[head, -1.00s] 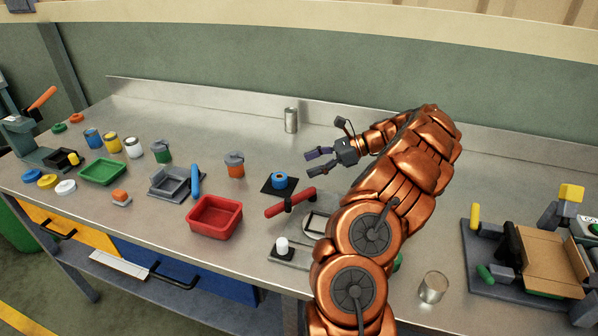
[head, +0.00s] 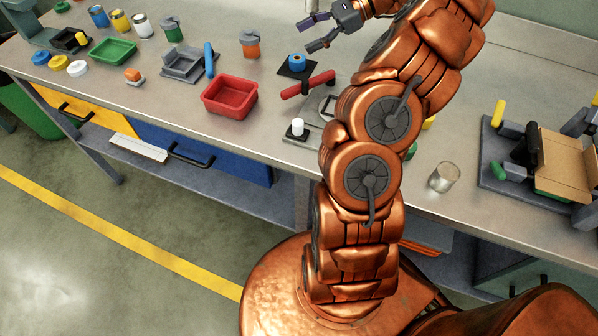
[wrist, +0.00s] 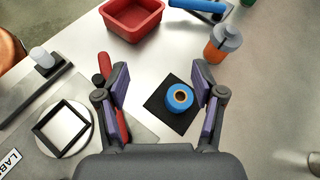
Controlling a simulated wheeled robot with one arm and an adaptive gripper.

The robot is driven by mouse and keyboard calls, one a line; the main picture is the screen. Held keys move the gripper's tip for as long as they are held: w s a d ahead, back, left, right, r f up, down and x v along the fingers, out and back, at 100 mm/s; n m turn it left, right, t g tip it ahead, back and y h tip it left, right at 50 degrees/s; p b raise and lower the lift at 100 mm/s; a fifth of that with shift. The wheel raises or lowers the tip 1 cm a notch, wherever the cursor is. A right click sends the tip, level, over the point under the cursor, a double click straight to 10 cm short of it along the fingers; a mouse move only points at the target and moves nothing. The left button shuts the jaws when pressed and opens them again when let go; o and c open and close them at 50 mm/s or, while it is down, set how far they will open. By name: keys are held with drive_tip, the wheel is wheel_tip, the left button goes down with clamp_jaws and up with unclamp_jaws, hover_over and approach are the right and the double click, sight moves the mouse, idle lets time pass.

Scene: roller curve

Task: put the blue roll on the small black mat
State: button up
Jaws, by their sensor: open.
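The blue roll (head: 296,59) sits upright on the small black mat (head: 285,70) on the workbench. In the wrist view the blue roll (wrist: 179,98) shows its round top and hole, and it rests on the mat (wrist: 155,104), right of the mat's centre. My gripper (head: 309,34) is open and empty, above and just behind the roll in the head view. In the wrist view its two purple-padded fingers (wrist: 162,95) are spread, with the roll seen between them, closer to the right finger.
A red-handled tool (head: 308,84) lies close in front of the mat. A red tray (head: 230,111), an orange pot (head: 250,50) and a white-topped piece (head: 297,127) stand nearby. A metal can (head: 444,177) stands near the bench's front edge.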

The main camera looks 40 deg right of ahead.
drive_tip(key=s+a+r+n+g+h, duration=0.1)
drive_tip(key=s+a+n+g, duration=0.2)
drive_tip(key=a, duration=0.6)
drive_tip(key=s+a+r+n+g+h, duration=0.1)
drive_tip(key=s+a+n+g, duration=0.15)
drive_tip(key=a+n, duration=0.4)
drive_tip(key=s+a+r+n+g+h, duration=0.1)
drive_tip(key=s+a+r+n, duration=0.15)
drive_tip(key=a, duration=0.75)
drive_tip(key=s+a+f+n+g+h, duration=0.1)
drive_tip(key=s+a+f+n+h, duration=0.1)
drive_tip(key=s, duration=0.3)
drive_tip(key=s+a+f+n+h, duration=0.1)
drive_tip(key=s+a+n+h, duration=0.15)
drive_tip(key=s, duration=0.25)
drive_tip(key=s+d+f+n+h, duration=0.1)
drive_tip(key=s+f+n+h, duration=0.1)
drive_tip(key=s, duration=0.4)
drive_tip(key=s+d+f+n+h, duration=0.2)
drive_tip(key=s+f+n, duration=0.1)
drive_tip(key=s, duration=0.3)
drive_tip(key=shift+s, duration=0.25)
drive_tip(key=shift+c, duration=0.4)
